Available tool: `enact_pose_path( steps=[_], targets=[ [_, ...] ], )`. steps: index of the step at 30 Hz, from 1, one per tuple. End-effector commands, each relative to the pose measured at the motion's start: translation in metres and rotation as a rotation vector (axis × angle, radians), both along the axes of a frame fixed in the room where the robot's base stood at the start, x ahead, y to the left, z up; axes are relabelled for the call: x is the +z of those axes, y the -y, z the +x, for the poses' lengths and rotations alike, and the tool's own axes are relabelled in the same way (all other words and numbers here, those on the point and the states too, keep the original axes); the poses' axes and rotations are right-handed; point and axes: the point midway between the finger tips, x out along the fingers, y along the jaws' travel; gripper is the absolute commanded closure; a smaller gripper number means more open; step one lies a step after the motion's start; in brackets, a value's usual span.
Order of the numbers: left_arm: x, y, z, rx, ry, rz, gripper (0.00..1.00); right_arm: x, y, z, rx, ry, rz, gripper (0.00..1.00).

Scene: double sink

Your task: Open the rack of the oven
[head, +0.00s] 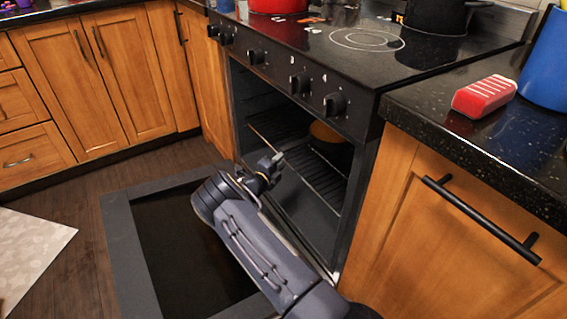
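The oven (362,114) stands with its door (125,245) folded down flat and its cavity open. A dark wire rack (318,172) lies inside, its front edge near the opening. A round orange-brown item (325,132) sits toward the back of the rack, partly hidden by the oven front. My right gripper (274,162) is at the rack's front edge, above the lowered door. Its fingers are small and dark, so I cannot tell whether they are open or shut, or whether they touch the rack. My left gripper is not in view.
The cooktop (350,45) above holds a red pot (278,5) and a black pot (437,14). Knobs stick out over the opening. Wooden cabinets flank the oven. A red-and-white block (484,96) and a blue container (545,65) stand on the right counter.

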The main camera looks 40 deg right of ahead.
Motion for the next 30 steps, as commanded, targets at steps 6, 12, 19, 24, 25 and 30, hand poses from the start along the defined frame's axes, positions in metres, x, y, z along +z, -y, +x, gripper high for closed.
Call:
enact_pose_path(
  steps=[6,12,19,24,25,30],
  targets=[
    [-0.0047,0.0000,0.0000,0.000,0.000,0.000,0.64,-0.0002,0.0122,0.0032,0.000,0.000,0.001,0.67],
    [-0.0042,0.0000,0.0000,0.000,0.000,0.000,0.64,0.0003,0.0123,0.0033,0.000,0.000,0.001,0.67],
    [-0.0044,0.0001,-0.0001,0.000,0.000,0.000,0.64,0.0002,0.0121,0.0030,-0.001,0.001,0.001,0.96],
    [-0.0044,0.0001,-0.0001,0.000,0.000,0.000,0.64,0.0001,0.0120,0.0030,-0.001,0.001,0.001,1.00],
    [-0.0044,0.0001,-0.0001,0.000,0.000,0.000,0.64,0.0001,0.0120,0.0030,-0.001,0.001,0.001,1.00],
    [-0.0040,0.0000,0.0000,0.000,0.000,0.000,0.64,0.0001,0.0111,0.0031,-0.001,0.000,0.002,1.00]
  ],
)
